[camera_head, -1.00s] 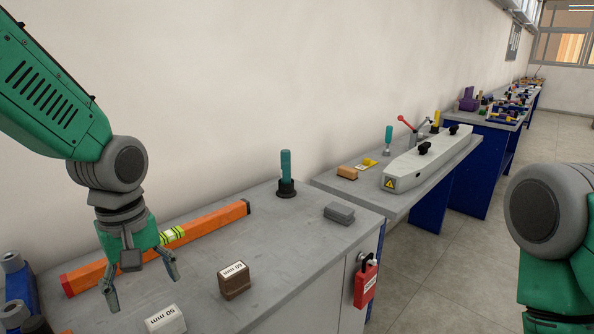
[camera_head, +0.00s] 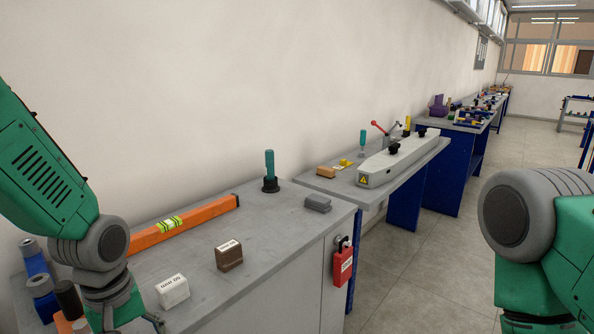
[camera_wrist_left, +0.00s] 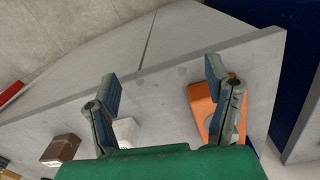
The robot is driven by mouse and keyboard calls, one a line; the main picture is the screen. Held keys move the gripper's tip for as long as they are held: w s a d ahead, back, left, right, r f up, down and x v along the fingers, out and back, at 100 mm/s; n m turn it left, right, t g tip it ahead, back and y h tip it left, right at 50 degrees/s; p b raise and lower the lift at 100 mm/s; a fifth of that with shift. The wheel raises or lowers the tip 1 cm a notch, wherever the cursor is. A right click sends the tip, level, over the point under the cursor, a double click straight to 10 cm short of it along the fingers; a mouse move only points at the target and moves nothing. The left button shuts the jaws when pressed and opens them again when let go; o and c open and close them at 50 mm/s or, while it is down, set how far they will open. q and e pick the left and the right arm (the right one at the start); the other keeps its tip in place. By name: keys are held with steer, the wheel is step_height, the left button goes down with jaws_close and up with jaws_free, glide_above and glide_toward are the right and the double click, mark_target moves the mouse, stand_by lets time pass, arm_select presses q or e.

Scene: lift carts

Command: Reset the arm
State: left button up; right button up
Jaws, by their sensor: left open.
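My left arm comes in from the left in the head view, with its gripper (camera_head: 130,326) low at the bottom edge, partly cut off. In the left wrist view its two fingers (camera_wrist_left: 163,95) are apart with nothing between them, in front of the grey bench (camera_wrist_left: 180,65). My right arm (camera_head: 535,230) shows at the right edge of the head view; its gripper is out of the frame.
An orange spirit level (camera_head: 190,221), a white block (camera_head: 172,291), a brown block (camera_head: 229,255) and a teal-handled tool (camera_head: 270,172) are on the bench. A red padlock (camera_head: 343,262) hangs on the cabinet. Floor (camera_head: 410,285) between bench and right arm is clear.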

arm_select(q)
steer(key=s+a+f+m+b, duration=0.1)
steer(key=s+f+m, duration=0.7)
steer(key=s+f, duration=1.3)
step_height(320, 180, down, 2)
steer(key=shift+s+a+m+t, duration=0.3)
steer(key=shift+s+a, duration=0.05)
